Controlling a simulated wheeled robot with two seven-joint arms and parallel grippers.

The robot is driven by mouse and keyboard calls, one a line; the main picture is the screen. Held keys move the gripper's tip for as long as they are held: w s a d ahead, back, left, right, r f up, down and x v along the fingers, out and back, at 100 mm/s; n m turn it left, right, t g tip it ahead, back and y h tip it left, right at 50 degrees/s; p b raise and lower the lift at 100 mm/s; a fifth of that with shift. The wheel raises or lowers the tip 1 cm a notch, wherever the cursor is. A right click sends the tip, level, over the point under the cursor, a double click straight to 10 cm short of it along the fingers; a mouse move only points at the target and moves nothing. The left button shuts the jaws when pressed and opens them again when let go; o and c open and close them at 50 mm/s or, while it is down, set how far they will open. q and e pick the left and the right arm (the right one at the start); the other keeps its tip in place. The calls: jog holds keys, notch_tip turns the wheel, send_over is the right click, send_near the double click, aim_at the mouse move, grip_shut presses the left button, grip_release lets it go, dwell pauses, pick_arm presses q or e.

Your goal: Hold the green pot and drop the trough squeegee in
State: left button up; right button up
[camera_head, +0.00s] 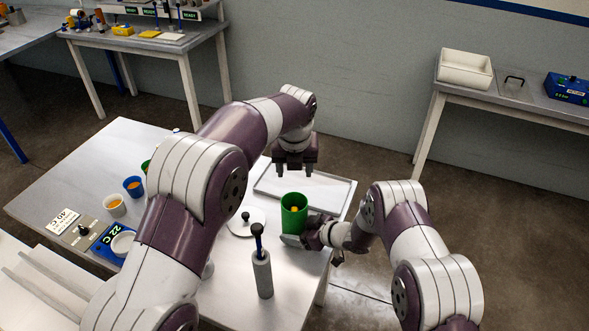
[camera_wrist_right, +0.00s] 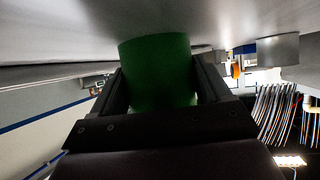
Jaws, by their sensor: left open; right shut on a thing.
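The green pot (camera_head: 288,226) stands upright near the right edge of the table, with something small and yellow showing inside its mouth. My right gripper (camera_head: 304,240) is shut on the pot low on its side; in the right wrist view the pot (camera_wrist_right: 158,72) sits between both fingers. My left gripper (camera_head: 294,170) points down, open and empty, behind and above the pot. A dark-handled tool (camera_head: 257,231) stands in a grey cylindrical holder (camera_head: 262,275) in front of the pot. I cannot tell whether this tool or the yellow thing in the pot is the trough squeegee.
A shallow tray (camera_head: 335,190) lies behind the pot. A round lid with a black knob (camera_head: 246,217) lies left of it. A blue cup (camera_head: 133,187), a white cup (camera_head: 115,206) and a blue 22 C unit (camera_head: 107,243) stand at left. My left arm hides the table's middle.

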jog(key=o, duration=0.8)
jog(key=v, duration=1.2)
jog(key=d+r+m+h, duration=0.5)
jog(key=d+r+h, duration=0.2)
pick_arm(q)
jog(key=s+a+f+n, duration=0.2)
jog(key=s+a+n, duration=0.4)
jog(key=s+n, duration=0.3)
jog(key=s+a+f+n+g, duration=0.1)
jog(key=s+a+n, duration=0.6)
jog(key=n, duration=0.8)
jog(key=s+a+f+n, duration=0.2)
jog(key=s+a+n, duration=0.4)
jog(key=s+n, duration=0.5)
jog(key=shift+a+f+n+g, duration=0.2)
jog(key=shift+f+n+g, duration=0.1)
jog(key=shift+n+g, duration=0.1)
pick_arm(e)
jog(key=s+r+m+g+h, duration=0.1)
jog(key=s+r+m+g, duration=0.1)
jog(key=s, duration=0.9)
jog(key=s+r+m+g+h, duration=0.2)
jog(key=s+r+m+g, duration=0.1)
jog(key=s, duration=0.8)
jog(key=shift+d+r+m+g, duration=0.3)
jog(key=shift+d+r+m, duration=0.1)
jog(key=shift+d, duration=0.05)
